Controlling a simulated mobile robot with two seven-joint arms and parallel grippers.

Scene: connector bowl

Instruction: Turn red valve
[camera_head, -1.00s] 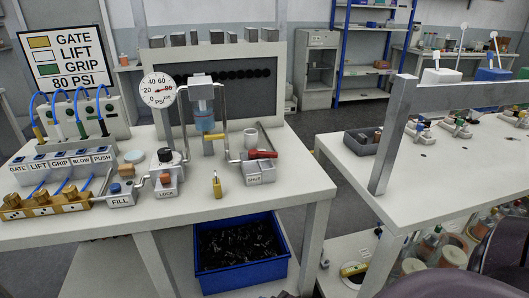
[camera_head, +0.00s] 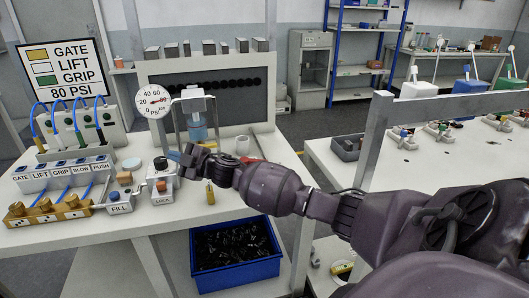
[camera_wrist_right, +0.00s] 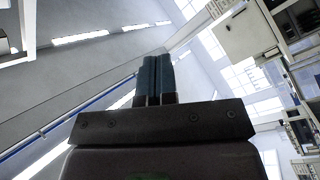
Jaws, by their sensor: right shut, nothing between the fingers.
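The red valve handle (camera_head: 250,160) shows only as a small strip behind my right arm in the head view. The body below it is hidden by the arm. My right gripper (camera_head: 178,157) reaches across the workbench (camera_head: 150,258) from the right, beyond the valve to its left, with its fingertips near the LOCK unit (camera_head: 163,190). I cannot tell whether they touch it. In the right wrist view the two dark blue fingers (camera_wrist_right: 155,80) are together, with nothing between them. My left gripper is not in view.
A pressure gauge (camera_head: 153,101) and a clear blue cylinder (camera_head: 197,128) stand behind the gripper. A yellow padlock (camera_head: 210,194) lies below the arm. The FILL unit (camera_head: 120,200) is to the left. A blue bin (camera_head: 235,257) with black parts sits under the bench.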

